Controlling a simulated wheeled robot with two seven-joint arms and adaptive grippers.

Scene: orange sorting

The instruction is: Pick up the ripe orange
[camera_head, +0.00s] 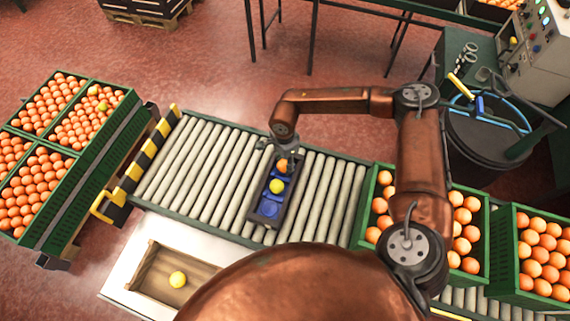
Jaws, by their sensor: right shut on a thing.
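My right gripper (281,157) reaches down over the far end of a narrow dark tray with blue compartments (268,209) on the roller conveyor. It is shut on an orange (283,167) at the tray's far compartment; the gripper partly covers the fruit. I cannot tell whether the orange still touches the tray. A yellow-green fruit (277,186) sits in the middle compartment, and the near compartment looks empty. My left gripper is not in view.
Green crates of oranges (482,235) stand on the conveyor at the right, and more crates (92,150) stand at the left. A wooden box (150,287) with a yellow fruit (178,279) lies in front. The rollers (190,165) left of the tray are clear. A black bin (486,130) stands back right.

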